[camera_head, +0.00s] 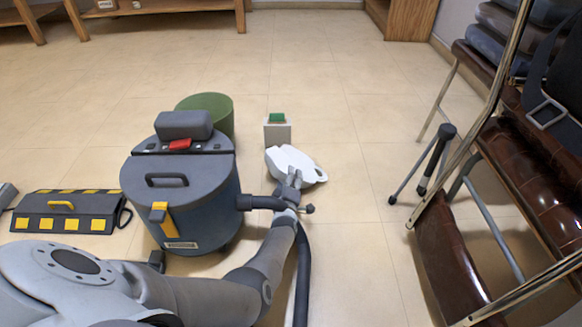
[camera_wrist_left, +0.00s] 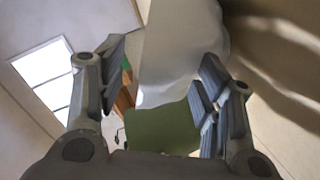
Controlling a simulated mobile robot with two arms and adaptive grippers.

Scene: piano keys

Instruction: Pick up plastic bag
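The white plastic bag (camera_head: 300,163) lies on the tiled floor, right of the vacuum cleaner. It has an oval handle hole near its right end. My left gripper (camera_head: 293,180) is at the bag's near edge and covers a small part of it. In the left wrist view the pale bag (camera_wrist_left: 183,45) fills the upper middle. There, the two fingers of the left gripper (camera_wrist_left: 160,65) stand wide apart, and the right finger overlaps the bag's edge. I cannot tell whether they touch it. My right gripper is not in view.
A blue-grey vacuum cleaner (camera_head: 190,210) stands left of my arm, with a green cylinder (camera_head: 222,112) behind it. A small grey box with a green top (camera_head: 277,130) stands behind the bag. Brown chairs (camera_head: 520,165) fill the right. A black-yellow ramp (camera_head: 65,212) lies left.

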